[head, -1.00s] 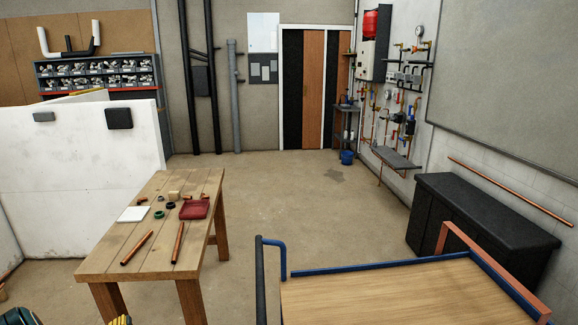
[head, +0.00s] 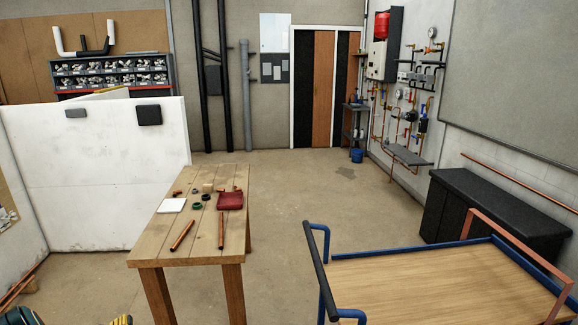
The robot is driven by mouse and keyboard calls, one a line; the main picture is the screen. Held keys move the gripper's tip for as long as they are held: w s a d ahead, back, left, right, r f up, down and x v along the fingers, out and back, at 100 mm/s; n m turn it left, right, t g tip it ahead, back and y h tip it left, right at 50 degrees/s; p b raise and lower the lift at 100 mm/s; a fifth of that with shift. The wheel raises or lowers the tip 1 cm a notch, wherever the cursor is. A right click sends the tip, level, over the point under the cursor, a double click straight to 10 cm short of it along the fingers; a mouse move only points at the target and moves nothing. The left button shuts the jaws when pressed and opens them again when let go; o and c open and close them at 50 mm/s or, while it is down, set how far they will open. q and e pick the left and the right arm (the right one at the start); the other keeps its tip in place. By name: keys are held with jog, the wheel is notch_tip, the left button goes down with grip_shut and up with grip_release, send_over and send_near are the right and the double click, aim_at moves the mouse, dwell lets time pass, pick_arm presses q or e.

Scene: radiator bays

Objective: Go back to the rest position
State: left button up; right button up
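Neither of my grippers shows clearly. At the bottom left corner of the head view, only small dark green and yellow parts, likely of my own arms, are visible, and no fingertips can be seen. A wooden table (head: 150,246) stands ahead on the left. On it lie two copper pipes, one on the left (head: 182,235) and one on the right (head: 221,230), a red tray (head: 230,201), a white square pad (head: 171,205) and several small fittings.
A cart with a wooden top (head: 430,285) and blue rails stands at the right front. A black cabinet (head: 490,205) is behind it. A white partition wall (head: 90,190) stands at the left. Open floor (head: 300,200) lies between table and cart, back to the doors (head: 323,90).

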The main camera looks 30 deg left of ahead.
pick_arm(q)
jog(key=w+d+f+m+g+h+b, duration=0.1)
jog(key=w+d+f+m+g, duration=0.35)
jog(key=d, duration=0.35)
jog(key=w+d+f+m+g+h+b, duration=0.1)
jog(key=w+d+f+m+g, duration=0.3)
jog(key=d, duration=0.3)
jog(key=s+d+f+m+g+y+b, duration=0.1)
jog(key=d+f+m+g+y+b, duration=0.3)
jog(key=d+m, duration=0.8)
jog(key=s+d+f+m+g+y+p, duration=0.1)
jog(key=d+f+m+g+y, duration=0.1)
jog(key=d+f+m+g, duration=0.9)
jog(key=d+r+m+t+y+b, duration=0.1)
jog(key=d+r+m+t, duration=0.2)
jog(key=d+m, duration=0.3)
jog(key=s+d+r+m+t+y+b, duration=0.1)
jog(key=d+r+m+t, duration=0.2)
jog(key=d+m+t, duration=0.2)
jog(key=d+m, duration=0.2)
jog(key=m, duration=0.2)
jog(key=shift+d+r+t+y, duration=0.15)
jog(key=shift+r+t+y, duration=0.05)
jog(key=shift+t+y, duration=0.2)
